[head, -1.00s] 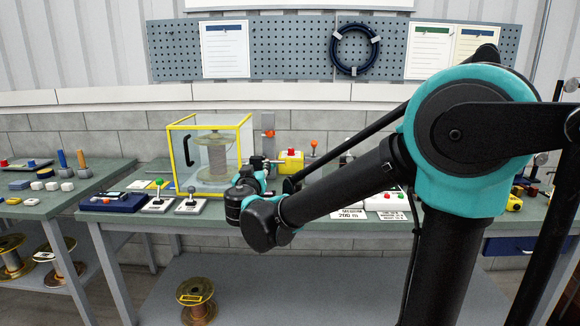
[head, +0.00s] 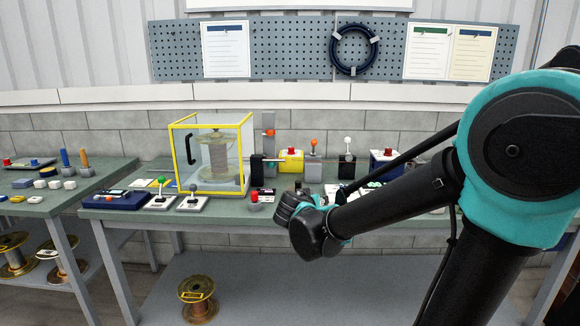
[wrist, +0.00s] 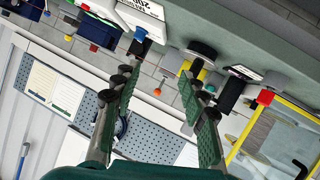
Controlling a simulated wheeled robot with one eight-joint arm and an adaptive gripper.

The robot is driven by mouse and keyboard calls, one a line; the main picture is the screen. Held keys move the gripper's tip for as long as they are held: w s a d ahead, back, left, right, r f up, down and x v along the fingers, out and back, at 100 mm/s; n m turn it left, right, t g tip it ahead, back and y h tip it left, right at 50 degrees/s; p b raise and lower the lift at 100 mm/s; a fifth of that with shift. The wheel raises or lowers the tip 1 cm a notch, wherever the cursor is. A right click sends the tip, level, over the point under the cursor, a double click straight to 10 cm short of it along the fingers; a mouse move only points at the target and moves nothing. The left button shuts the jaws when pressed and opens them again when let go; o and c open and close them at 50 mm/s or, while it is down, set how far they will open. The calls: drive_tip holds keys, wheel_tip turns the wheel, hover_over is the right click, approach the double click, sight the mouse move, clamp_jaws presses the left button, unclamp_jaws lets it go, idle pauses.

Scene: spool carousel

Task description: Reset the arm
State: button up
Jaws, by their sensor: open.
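My gripper (wrist: 158,105) shows in the wrist view with its two green-padded fingers spread wide and nothing between them. In the head view the fingers are hidden behind my own black wrist, which hangs in front of the bench's front edge, right of the glass case. The wrist view looks across the bench towards the wall and is strongly tilted.
A green workbench (head: 262,219) runs along the wall. It bears a yellow-framed clear case (head: 174,155) with a wire spool (head: 219,160) inside, levers and button boxes. A copper spool (head: 198,309) stands on the lower shelf. A pegboard (head: 290,50) hangs behind.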

drive_tip(key=s+d+f+g, duration=0.3)
drive_tip(key=s+d+f, duration=0.35)
drive_tip(key=d, duration=0.25)
drive_tip(key=s+d+f+g+y, duration=0.2)
drive_tip(key=s+f+g+y, duration=0.2)
drive_tip(key=s+f, duration=0.9)
drive_tip(key=s+g, duration=0.1)
drive_tip(key=s, duration=0.3)
drive_tip(key=shift+f+g, duration=0.25)
drive_tip(key=shift+g, duration=0.05)
drive_tip(key=shift+w, duration=0.1)
idle(1.0)
